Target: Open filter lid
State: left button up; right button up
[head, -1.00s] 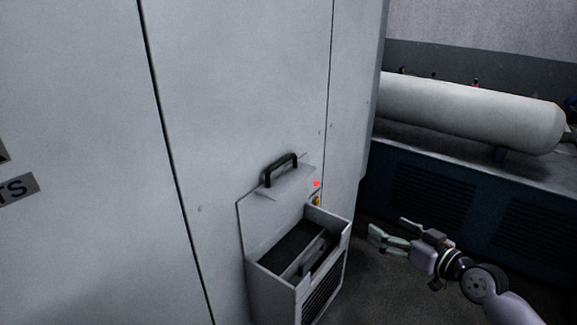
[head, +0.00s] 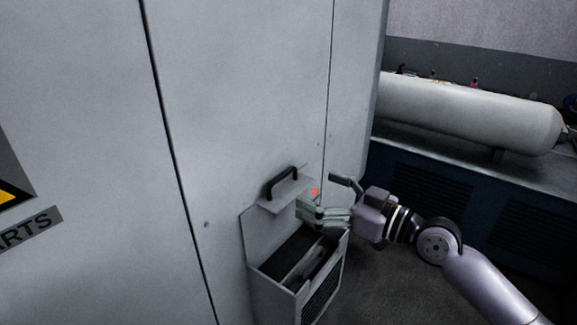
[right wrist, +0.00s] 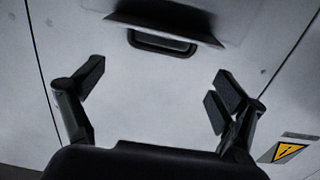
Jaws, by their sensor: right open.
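The filter box (head: 322,289) is a grey housing low on the cabinet front, with its top uncovered and dark filter parts showing inside. Its lid (head: 258,238) stands raised against the cabinet, with a bent flange along its upper edge. A black handle (head: 283,180) sits on that flange; it also shows in the right wrist view (right wrist: 162,45), ahead of the fingers. My right gripper (head: 321,194) is open and empty, just right of the lid and above the box's right side. Its fingers are apart from the handle. My left gripper is not in view.
A white tank (head: 470,112) lies on a dark blue unit (head: 440,190) at the right. Floor shows between the box and that unit.

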aim_at(285, 175)
jog(key=p+x, duration=0.2)
jog(key=x, duration=0.4)
jog(key=shift+w+a+r, duration=0.1)
jog(key=shift+w+r, duration=0.05)
jog(key=shift+w+a+p, duration=0.3)
jog(key=shift+w+a, duration=0.1)
jog(key=shift+a, duration=0.2)
jog(key=shift+c, duration=0.2)
